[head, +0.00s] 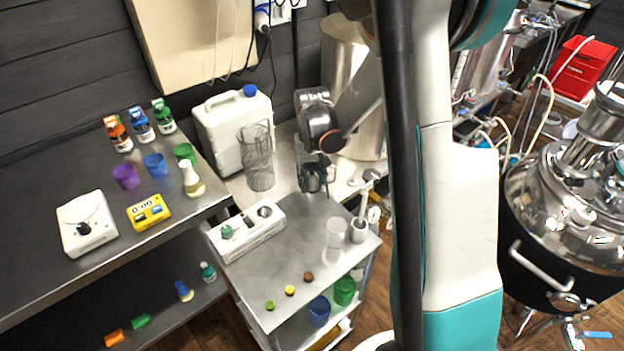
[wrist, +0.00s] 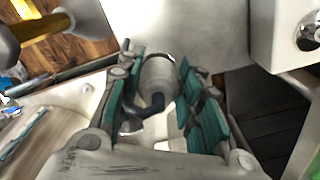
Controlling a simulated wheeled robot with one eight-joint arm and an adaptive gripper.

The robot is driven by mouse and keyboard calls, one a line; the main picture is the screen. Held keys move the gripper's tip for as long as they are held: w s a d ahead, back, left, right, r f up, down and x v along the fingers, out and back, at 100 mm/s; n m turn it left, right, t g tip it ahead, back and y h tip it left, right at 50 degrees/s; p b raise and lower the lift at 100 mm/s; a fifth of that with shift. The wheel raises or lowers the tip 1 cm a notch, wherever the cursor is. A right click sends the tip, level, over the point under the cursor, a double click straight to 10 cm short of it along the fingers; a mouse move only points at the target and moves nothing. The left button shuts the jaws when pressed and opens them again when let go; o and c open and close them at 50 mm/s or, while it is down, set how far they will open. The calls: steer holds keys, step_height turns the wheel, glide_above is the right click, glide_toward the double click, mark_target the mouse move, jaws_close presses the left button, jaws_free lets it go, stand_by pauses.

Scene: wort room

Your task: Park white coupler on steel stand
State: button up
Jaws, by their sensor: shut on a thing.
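My gripper (head: 315,178) hangs over the back of the steel cart top. In the wrist view its teal-padded fingers (wrist: 160,110) are closed around a pale cylinder with a dark curved handle, which looks like the white coupler (wrist: 158,75). In the head view the coupler is mostly hidden by the gripper. I cannot pick out the steel stand with certainty. An upright piece with a pale base and a rod (head: 359,229) stands at the right of the cart top.
A clear glass (head: 335,235) and several small coloured caps are on the cart top (head: 300,260). A wire basket (head: 257,160) and white jug (head: 230,125) stand behind. The cart's front middle has free room.

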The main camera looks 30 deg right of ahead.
mark_target(312, 176)
steer(key=shift+f+b, duration=0.4)
steer(key=shift+f, duration=0.2)
steer(key=o, duration=0.8)
steer(key=shift+r, duration=0.15)
steer(key=shift+r+p, duration=3.6)
steer(key=shift+r, duration=1.8)
